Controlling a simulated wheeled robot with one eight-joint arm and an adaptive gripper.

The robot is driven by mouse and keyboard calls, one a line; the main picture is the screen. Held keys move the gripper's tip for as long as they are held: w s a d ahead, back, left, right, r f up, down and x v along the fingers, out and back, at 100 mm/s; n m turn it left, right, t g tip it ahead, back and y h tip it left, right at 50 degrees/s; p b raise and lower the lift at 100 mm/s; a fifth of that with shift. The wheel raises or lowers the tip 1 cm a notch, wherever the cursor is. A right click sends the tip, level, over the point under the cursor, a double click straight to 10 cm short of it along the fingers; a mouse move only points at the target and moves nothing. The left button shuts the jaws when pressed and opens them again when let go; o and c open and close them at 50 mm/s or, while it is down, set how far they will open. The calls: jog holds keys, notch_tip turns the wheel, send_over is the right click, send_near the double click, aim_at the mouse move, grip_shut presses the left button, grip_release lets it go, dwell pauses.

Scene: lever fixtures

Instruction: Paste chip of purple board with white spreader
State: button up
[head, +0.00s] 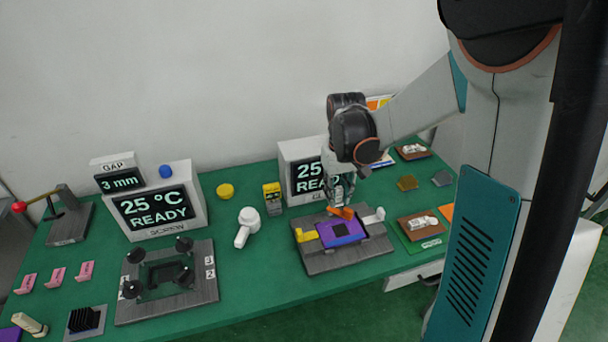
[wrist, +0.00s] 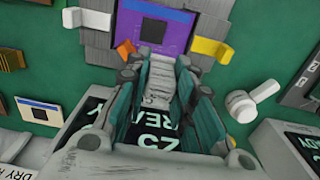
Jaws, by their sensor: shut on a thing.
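The purple board (head: 341,231) with a dark square chip (head: 341,228) lies flat in a grey fixture (head: 375,245), between a yellow lever (head: 307,236) and a white lever (head: 375,216). My gripper (head: 341,205) is above the back edge of the board, shut on an orange-ended tool (head: 346,212). The orange end also shows beside a fingertip in the wrist view (wrist: 125,48). The fingers hide most of the tool, so I cannot tell whether its body is white. The chip (wrist: 153,30) is bare to view and just past the fingertips in the wrist view.
A white round-headed tool (head: 246,225) lies on the green table left of the fixture. A READY display (head: 300,170) stands close behind my gripper. A brown pad with a white lump (head: 421,224) is at the right. A second fixture with black knobs (head: 165,280) is at the left.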

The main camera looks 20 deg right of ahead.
jog(key=shift+s+d+f, duration=0.1)
jog(key=shift+s+d, duration=0.7)
jog(key=shift+f+b, duration=3.8)
jog(key=shift+f, duration=0.95)
jog(key=shift+f, duration=0.3)
jog(key=shift+d, duration=0.1)
jog(key=shift+w+d+r, duration=0.15)
jog(key=shift+d, duration=0.35)
jog(key=shift+w+a, duration=0.1)
jog(key=shift+a, duration=1)
jog(key=shift+d, duration=0.1)
